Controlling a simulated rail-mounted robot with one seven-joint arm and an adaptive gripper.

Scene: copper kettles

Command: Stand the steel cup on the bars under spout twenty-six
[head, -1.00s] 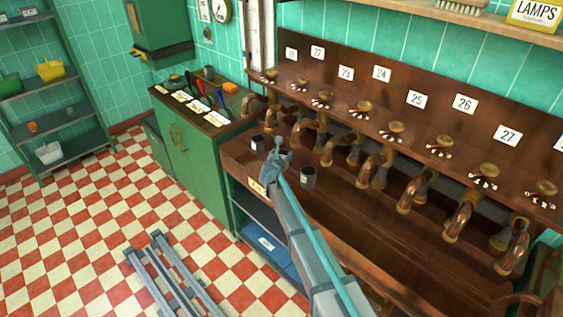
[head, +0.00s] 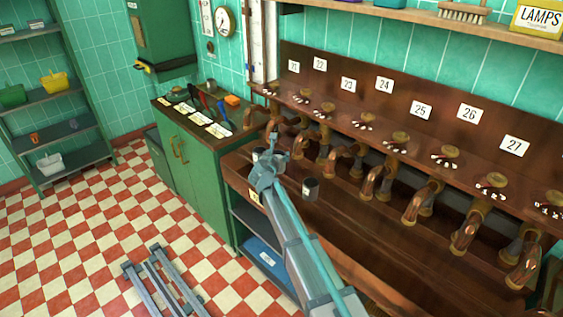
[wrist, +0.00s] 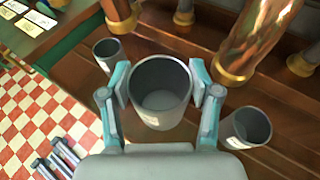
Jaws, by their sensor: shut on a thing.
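My gripper (wrist: 160,92) is shut on a grey steel cup (wrist: 160,112), with one finger on each side of its rim. The cup is seen from above, looks empty, and has a pale label low inside the view. In the head view my gripper (head: 270,160) is above the left end of the wooden counter, and the held cup is hard to make out there. The number 26 plate (head: 469,112) is on the back board to the right. The copper spout (head: 420,200) that seems to be under it is well away from my gripper. Bars under it are unclear.
Two other dark cups stand nearby: a left one (wrist: 108,52) and a right one (wrist: 245,128), close to my right finger. Copper spouts line the board, and one (wrist: 262,40) is near the held cup. The counter front is clear to the right (head: 345,225).

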